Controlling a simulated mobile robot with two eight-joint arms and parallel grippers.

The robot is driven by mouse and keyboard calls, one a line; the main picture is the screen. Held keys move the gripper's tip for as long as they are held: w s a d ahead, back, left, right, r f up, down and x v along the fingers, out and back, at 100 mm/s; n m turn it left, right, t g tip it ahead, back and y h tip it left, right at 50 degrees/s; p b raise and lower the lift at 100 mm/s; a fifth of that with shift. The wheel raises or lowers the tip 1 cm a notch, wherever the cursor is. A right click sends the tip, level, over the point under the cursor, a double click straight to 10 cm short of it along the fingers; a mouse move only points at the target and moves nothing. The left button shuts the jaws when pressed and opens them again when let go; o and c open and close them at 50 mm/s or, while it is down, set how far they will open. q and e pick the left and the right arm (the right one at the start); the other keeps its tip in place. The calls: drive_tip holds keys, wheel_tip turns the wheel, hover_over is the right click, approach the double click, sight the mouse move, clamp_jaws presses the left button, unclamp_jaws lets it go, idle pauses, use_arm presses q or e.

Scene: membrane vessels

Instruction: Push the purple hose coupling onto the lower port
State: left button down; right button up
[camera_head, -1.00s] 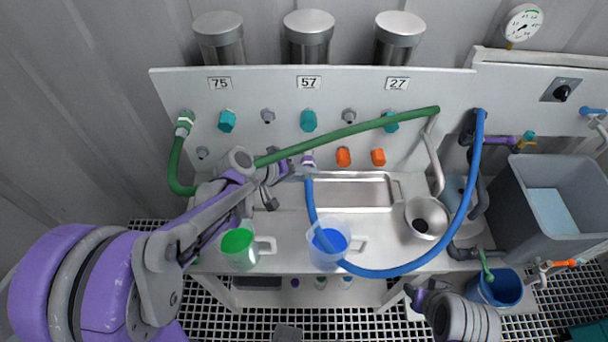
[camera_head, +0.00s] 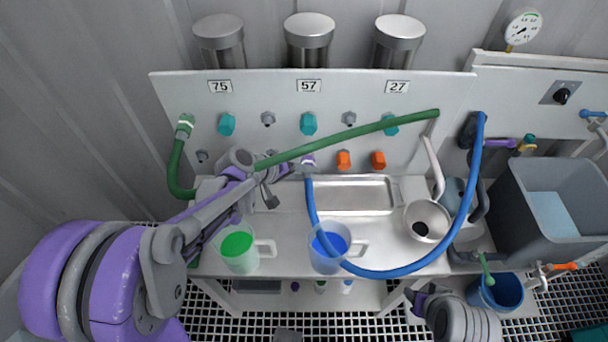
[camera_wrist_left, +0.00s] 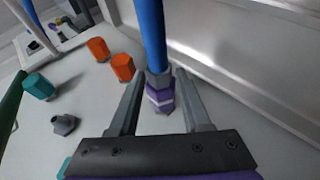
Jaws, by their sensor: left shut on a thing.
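The purple hose coupling (camera_head: 308,161), with a pale band, is on the end of the blue hose (camera_head: 311,200), close to the white panel below the label 57. My left gripper (camera_head: 289,170) is shut on it. In the left wrist view the purple coupling (camera_wrist_left: 160,97) sits between the two fingers (camera_wrist_left: 158,85), and the blue hose (camera_wrist_left: 150,35) runs away from it. The lower port at the coupling is hidden, so I cannot tell whether the coupling is seated on it. My right gripper (camera_head: 424,296) is low at the right, its jaws unclear.
Orange caps (camera_head: 343,160) and teal caps (camera_head: 308,124) stick out of the panel nearby. The green hose (camera_head: 350,133) crosses just above my left gripper. Jugs with green (camera_head: 237,262) and blue (camera_head: 327,262) liquid stand on the bench before a steel tray (camera_head: 395,195).

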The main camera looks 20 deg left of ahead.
use_arm(q)
drive_tip(key=shift+w+a, duration=0.1)
drive_tip(key=shift+w, duration=0.35)
drive_tip(key=shift+c, duration=1.4)
unclamp_jaws()
drive_tip(key=p+v, duration=0.1)
drive_tip(key=v, duration=1)
drive_tip(key=s+d+m+g+y+p, duration=0.1)
drive_tip(key=s+d+m+y+p, duration=0.2)
drive_tip(key=s, duration=1.4)
drive_tip(key=m+y+p, duration=0.1)
drive_tip(key=m+y, duration=0.1)
drive_tip(key=y, duration=0.2)
drive_tip(key=shift+s+f+g, duration=0.15)
drive_tip(key=shift+s+g, duration=0.1)
drive_tip(key=shift+g, duration=0.15)
